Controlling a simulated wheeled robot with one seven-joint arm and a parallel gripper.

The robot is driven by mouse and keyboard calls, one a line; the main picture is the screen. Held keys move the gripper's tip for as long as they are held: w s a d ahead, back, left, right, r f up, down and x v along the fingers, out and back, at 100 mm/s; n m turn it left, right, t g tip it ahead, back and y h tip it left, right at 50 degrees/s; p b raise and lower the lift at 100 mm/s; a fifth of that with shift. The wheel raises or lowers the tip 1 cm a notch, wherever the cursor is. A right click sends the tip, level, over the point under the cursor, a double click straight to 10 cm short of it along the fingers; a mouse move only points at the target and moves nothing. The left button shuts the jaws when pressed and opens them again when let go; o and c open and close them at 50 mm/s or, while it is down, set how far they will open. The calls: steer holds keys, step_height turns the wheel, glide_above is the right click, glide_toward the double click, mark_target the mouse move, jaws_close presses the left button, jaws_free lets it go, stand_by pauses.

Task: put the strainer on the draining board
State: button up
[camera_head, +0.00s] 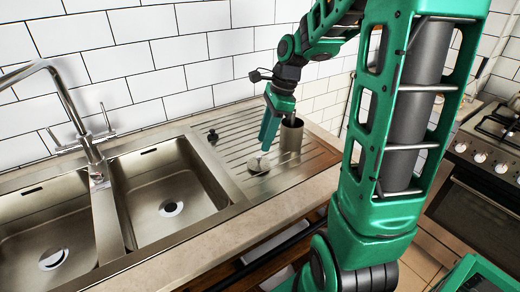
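A small round pale metal disc (258,164), which looks like the strainer, lies on the ridged steel draining board (236,128) right of the sinks. My gripper (265,149) points down just above the disc, over the board. Its fingers are seen side-on and look like one green bar, so their opening does not show. I cannot tell whether the fingertips touch the disc or are apart from it.
A metal cup (291,135) stands on the board close to the right of my gripper. A small dark object (212,136) is at the board's left. Two sink basins (168,192) and a tap (75,115) are left; a stove (488,165) is right.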

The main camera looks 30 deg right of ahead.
steer(key=v, duration=0.5)
steer(key=s+f+n+h, duration=0.1)
steer(key=s+f+n, duration=0.1)
steer(key=s+n, duration=0.6)
steer(key=s+f+n+g+h, duration=0.1)
steer(key=s+f+n, duration=0.1)
steer(key=s+n, duration=0.6)
steer(key=s, duration=0.7)
steer(key=shift+d+f+h, duration=0.25)
steer(key=shift+d+h, duration=0.05)
steer(key=shift+d, duration=0.1)
steer(key=shift+w+f, duration=0.25)
steer(key=shift+w, duration=0.35)
